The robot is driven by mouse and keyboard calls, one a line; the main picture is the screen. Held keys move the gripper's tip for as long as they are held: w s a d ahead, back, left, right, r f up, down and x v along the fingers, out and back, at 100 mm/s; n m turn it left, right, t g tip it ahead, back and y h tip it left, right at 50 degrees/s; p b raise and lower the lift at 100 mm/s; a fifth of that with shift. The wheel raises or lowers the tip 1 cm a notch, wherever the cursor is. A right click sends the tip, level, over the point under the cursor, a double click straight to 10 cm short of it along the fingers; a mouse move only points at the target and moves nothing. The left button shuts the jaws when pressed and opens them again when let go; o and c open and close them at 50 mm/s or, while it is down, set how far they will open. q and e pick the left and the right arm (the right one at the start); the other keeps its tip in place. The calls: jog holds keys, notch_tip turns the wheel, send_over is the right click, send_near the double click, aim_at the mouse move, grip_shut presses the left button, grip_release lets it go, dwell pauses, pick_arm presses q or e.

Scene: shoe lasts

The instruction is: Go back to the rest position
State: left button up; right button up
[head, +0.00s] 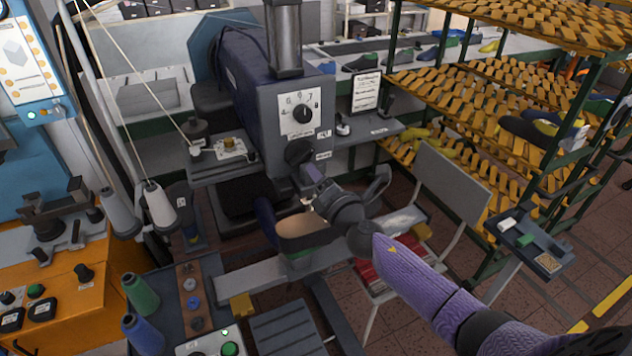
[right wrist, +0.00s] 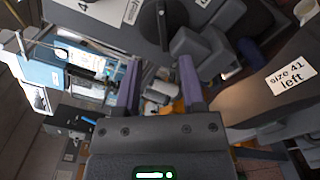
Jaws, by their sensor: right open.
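My right arm comes in from the right with a purple sleeve. Its gripper (head: 312,186) is beside the front of the grey machine (head: 300,135), just above a tan-topped, dark-sided shoe last (head: 303,228). In the right wrist view the two purple fingers of the gripper (right wrist: 159,78) stand apart with nothing held between them. To their right is a brown last with a white label reading "size 41 left" (right wrist: 291,80), apart from the fingers. My left gripper is not in the head view.
Racks with orange-brown slatted shelves (head: 510,100) stand at the right. A grey chair (head: 450,185) with red things on its seat is beside my right arm. An orange control bench (head: 75,290) and thread cones (head: 160,205) are at the left.

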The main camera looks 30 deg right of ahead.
jog(key=s+f+m+g+b, duration=0.3)
jog(key=s+f+m+b, duration=0.15)
jog(key=f, duration=0.85)
jog(key=s+f+m+g+h+b, duration=0.1)
jog(key=s+f+m+g+b, duration=0.25)
jog(key=f, duration=0.95)
jog(key=s+f+m+g+b, duration=0.25)
jog(key=s+f+b, duration=0.35)
jog(key=f, duration=0.6)
pick_arm(q)
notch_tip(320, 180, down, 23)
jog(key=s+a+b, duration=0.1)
jog(key=b, duration=0.8)
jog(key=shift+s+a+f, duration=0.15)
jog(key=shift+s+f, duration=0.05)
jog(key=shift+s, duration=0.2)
pick_arm(e)
jog(key=s+a+f+m+g, duration=0.2)
jog(key=s+f+m, duration=0.1)
jog(key=s+f, duration=0.5)
jog(key=s+a+f+m+g+y, duration=0.1)
jog(key=s+a+f+m+g, duration=0.2)
jog(key=s+f, duration=0.5)
jog(key=s+a+f+m+g, duration=0.3)
jog(key=s+f, duration=0.6)
jog(key=s, duration=0.8)
jog(key=shift+m+y, duration=0.4)
jog(key=shift+m, duration=0.85)
